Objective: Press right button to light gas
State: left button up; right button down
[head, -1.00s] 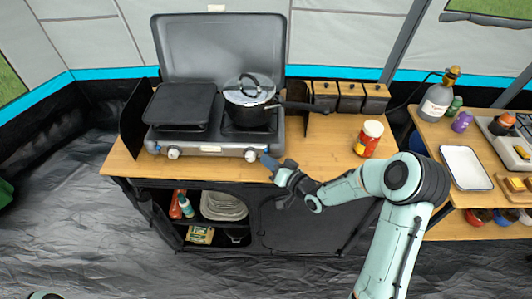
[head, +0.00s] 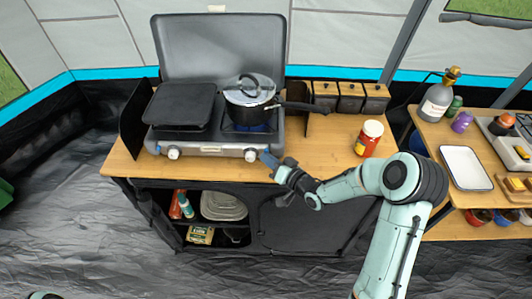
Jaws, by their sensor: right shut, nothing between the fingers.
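The grey gas stove (head: 210,150) stands on the wooden counter with its lid up. Its right knob (head: 250,155) is on the front panel, below the pot. The left knob (head: 173,153) is on the same panel. My left gripper is out of view.
A black griddle (head: 180,104) covers the left burner. The pot's handle (head: 305,107) points right over the counter. A red jar (head: 369,138) stands to the right. A gas bottle (head: 438,103) and a white tray (head: 465,168) are on the side table (head: 430,133).

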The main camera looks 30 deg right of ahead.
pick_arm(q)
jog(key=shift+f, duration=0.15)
pick_arm(e)
jog(key=shift+s, duration=0.1)
pick_arm(q)
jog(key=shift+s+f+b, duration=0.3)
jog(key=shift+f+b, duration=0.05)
jog(key=shift+b, duration=0.05)
pick_arm(e)
jog(key=shift+s+a, duration=0.45)
jog(key=shift+s, duration=0.2)
jog(key=shift+s+a+b, duration=0.3)
jog(key=shift+s, duration=0.2)
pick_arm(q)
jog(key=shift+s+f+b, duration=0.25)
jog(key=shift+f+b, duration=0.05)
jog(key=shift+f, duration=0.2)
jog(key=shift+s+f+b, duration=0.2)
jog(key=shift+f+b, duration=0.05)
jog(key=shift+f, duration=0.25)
pick_arm(e)
jog(key=shift+s+a, duration=0.5)
jog(key=shift+s, duration=0.3)
jog(key=shift+s+a, duration=0.5)
jog(key=shift+s, duration=0.3)
